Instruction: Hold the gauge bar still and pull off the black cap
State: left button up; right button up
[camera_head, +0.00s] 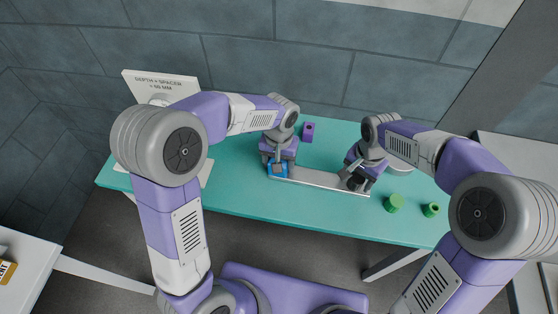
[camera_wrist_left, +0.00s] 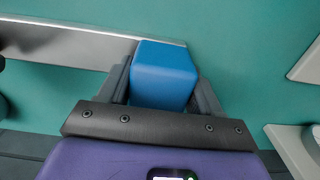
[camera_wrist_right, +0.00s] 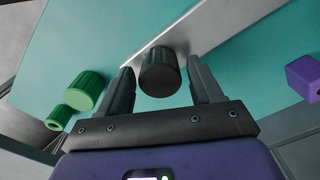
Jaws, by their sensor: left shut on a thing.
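The gauge bar (camera_head: 322,180) is a long silver strip lying on the teal table, with a blue block (camera_head: 278,171) at its left end. My left gripper (camera_wrist_left: 165,80) is shut on the blue block, one finger on each side. The black cap (camera_wrist_right: 160,72) is a dark ribbed cylinder at the bar's right end; in the head view my right gripper (camera_head: 356,180) largely hides it. In the right wrist view my right gripper (camera_wrist_right: 163,85) is open, with its fingers on either side of the cap and narrow gaps showing. The bar also shows in the left wrist view (camera_wrist_left: 80,45).
A larger green ribbed cylinder (camera_head: 393,203) and a smaller hollow green one (camera_head: 431,210) stand right of the bar. A purple block (camera_head: 308,130) lies behind it. A sign board (camera_head: 160,84) stands at the back left. The table's front strip (camera_head: 270,207) is clear.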

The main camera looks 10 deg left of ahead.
aim_at(358, 177)
grip_shut()
pick_arm(q)
jog(key=shift+d, duration=0.1)
pick_arm(e)
jog(key=shift+a+r, duration=0.15)
jog(key=shift+r, duration=0.65)
jog(key=shift+r, duration=0.1)
dwell(0.3)
jog(key=shift+r, duration=2.65)
pick_arm(q)
jog(key=o, duration=1.6)
jog(key=shift+o, duration=0.2)
jog(key=shift+r, duration=0.15)
